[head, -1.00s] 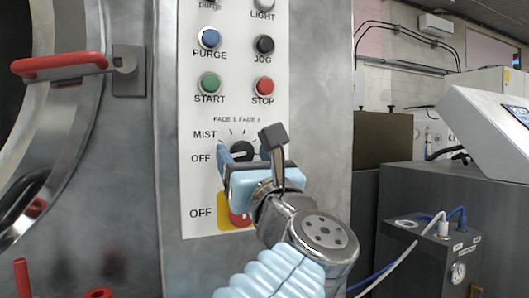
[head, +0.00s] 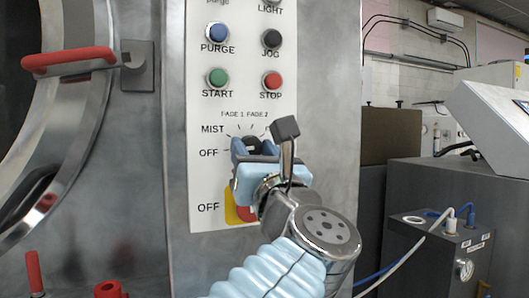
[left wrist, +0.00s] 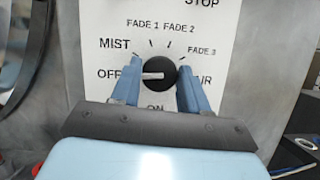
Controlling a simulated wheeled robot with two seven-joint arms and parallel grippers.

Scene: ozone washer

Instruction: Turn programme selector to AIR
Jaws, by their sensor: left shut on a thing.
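The programme selector (head: 253,143) is a black round knob on the white control panel (head: 215,120). In the left wrist view the knob (left wrist: 157,66) has a white mark that points left, towards OFF. The AIR label (left wrist: 203,79) is at the right, partly hidden by a finger. My left gripper (head: 254,149) is shut on the knob, with one blue finger on each side. The left wrist view shows the gripper (left wrist: 157,82) in front of the dial, covering part of its lower labels. My right gripper is not in view.
Above the dial are the START (head: 217,78), STOP (head: 271,82), PURGE (head: 217,35) and JOG (head: 271,39) buttons. A yellow and red switch (head: 234,211) sits below it, partly hidden by my gripper. A red door handle (head: 68,60) is at the left.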

